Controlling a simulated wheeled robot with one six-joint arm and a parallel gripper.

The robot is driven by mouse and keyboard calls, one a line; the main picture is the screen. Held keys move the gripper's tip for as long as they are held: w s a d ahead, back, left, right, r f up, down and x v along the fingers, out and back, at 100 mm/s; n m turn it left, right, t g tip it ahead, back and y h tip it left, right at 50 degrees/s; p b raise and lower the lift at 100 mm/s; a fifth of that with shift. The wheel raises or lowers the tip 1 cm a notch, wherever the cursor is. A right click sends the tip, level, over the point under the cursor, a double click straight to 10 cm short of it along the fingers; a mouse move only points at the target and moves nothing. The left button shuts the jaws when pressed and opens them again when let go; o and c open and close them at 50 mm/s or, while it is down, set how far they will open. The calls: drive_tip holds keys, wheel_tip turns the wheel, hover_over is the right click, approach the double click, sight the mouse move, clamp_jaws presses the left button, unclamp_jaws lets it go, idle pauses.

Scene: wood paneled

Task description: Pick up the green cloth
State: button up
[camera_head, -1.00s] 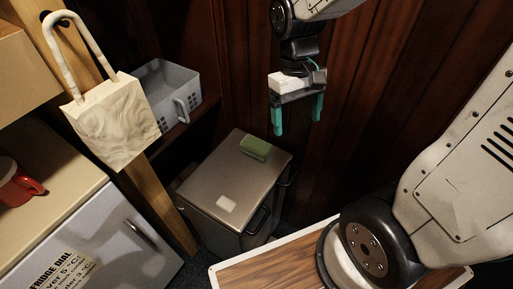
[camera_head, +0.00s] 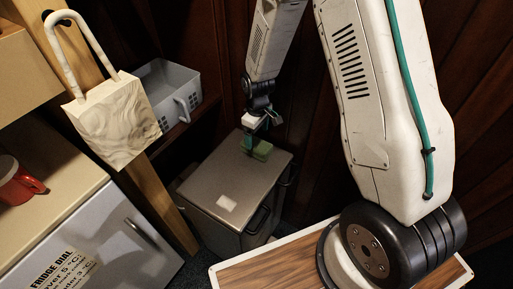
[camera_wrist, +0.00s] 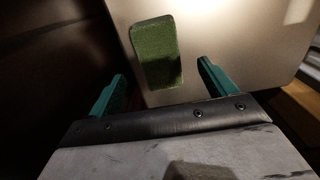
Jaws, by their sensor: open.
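The green cloth (camera_head: 262,150) is a small folded block lying on the flat top of a grey metal cabinet (camera_head: 212,185), near its back edge. My gripper (camera_head: 261,147) is right at the cloth, its teal fingers partly overlapping it in the head view. In the wrist view the cloth (camera_wrist: 157,52) lies just ahead of and between the two teal fingers of my gripper (camera_wrist: 160,85). The fingers are open with a gap on each side of the cloth and do not visibly touch it.
A pale label (camera_head: 227,203) is on the cabinet top. A wood-panelled wall stands close behind it. A grey basket (camera_head: 168,92) sits on a shelf to the left.

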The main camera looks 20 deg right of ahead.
sight(257, 143)
drive_tip(key=f, duration=0.6)
drive_tip(key=shift+w+f, duration=0.2)
drive_tip(key=shift+c, duration=0.3)
drive_tip(key=c, duration=1.1)
drive_tip(key=shift+r, duration=0.1)
wheel_tip(257, 143, up, 10)
drive_tip(key=shift+f, duration=0.1)
